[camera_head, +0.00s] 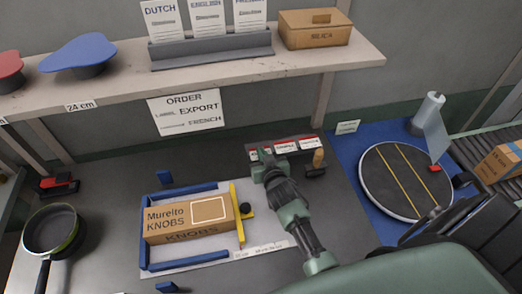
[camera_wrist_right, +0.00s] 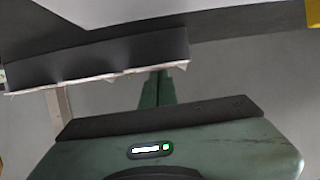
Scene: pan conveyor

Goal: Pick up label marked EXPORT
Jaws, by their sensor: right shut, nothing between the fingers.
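A dark label holder (camera_head: 320,155) lies on the worktop behind the box, with several small white labels with red tops, such as the rightmost label (camera_head: 309,144). Their print is too small to tell which one reads EXPORT, and my right arm partly covers the left ones. My right gripper (camera_head: 264,167) is at the left end of the holder. My left gripper is not in view.
An order sign (camera_head: 186,111) reads EXPORT and FRENCH. A Murelto KNOBS box (camera_head: 170,218) lies in a blue-edged fixture with a yellow bar (camera_head: 237,215). A wooden-handled stamp (camera_head: 318,159) stands beside the labels. A pan (camera_head: 51,230) is left; a round turntable (camera_head: 400,175) is right.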

